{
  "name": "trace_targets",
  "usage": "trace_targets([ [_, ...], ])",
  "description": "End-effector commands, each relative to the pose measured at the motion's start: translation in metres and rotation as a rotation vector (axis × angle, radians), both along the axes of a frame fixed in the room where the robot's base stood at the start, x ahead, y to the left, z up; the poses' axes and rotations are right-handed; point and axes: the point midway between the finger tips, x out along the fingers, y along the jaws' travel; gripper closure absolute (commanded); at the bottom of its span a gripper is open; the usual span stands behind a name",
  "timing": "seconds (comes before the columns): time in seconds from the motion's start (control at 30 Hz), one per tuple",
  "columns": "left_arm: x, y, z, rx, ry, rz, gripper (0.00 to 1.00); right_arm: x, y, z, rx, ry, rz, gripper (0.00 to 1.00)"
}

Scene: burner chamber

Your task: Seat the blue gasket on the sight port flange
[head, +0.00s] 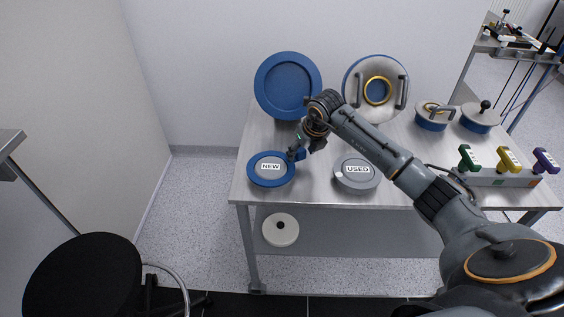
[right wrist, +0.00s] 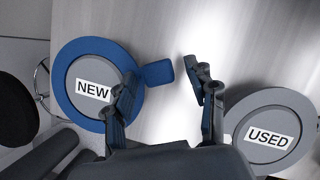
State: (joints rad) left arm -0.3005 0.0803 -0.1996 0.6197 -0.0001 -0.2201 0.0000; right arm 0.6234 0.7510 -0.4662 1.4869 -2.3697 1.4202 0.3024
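The blue gasket (head: 253,176) is a flat ring lying around the grey disc marked NEW at the table's front left; it also shows in the right wrist view (right wrist: 67,97). Its square tab (right wrist: 158,73) sticks out toward my right gripper (head: 300,149). In the right wrist view the right gripper (right wrist: 160,70) is open, with the tab between or just beyond its fingertips; I cannot tell if they touch. A round grey plate with two handles and a gold ring (head: 365,91), apparently the sight port flange, stands at the back. My left gripper is not in view.
The grey disc marked USED (head: 357,187) is right of the gasket. A large blue disc (head: 287,85) stands behind. Two lidded pots (head: 480,121) and a rack of coloured handles (head: 503,177) are on the right. A black stool (head: 85,275) is at front left.

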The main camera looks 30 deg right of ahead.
Motion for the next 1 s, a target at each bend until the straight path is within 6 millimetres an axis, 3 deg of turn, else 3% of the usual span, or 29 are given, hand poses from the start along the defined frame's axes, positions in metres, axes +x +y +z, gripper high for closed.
trace_targets([
  [0.03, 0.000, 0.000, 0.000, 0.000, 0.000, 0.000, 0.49, 0.000, 0.000, 0.000, 0.000, 0.000, 0.000, 0.54],
  [0.27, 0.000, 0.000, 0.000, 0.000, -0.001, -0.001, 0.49, 0.000, 0.000, 0.000, 0.000, 0.000, 0.000, 1.00],
  [0.57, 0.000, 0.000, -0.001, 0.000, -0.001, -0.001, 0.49, 0.000, 0.000, 0.002, 0.000, -0.001, 0.000, 1.00],
  [0.73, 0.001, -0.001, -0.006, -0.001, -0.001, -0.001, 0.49, 0.001, 0.000, 0.013, -0.001, -0.004, 0.000, 1.00],
  [0.87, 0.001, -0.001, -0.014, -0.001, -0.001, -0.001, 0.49, 0.002, -0.001, 0.034, -0.002, -0.008, 0.000, 1.00],
  [1.0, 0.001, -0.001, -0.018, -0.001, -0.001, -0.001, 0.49, -0.025, 0.010, 0.065, -0.005, -0.008, 0.003, 1.00],
])
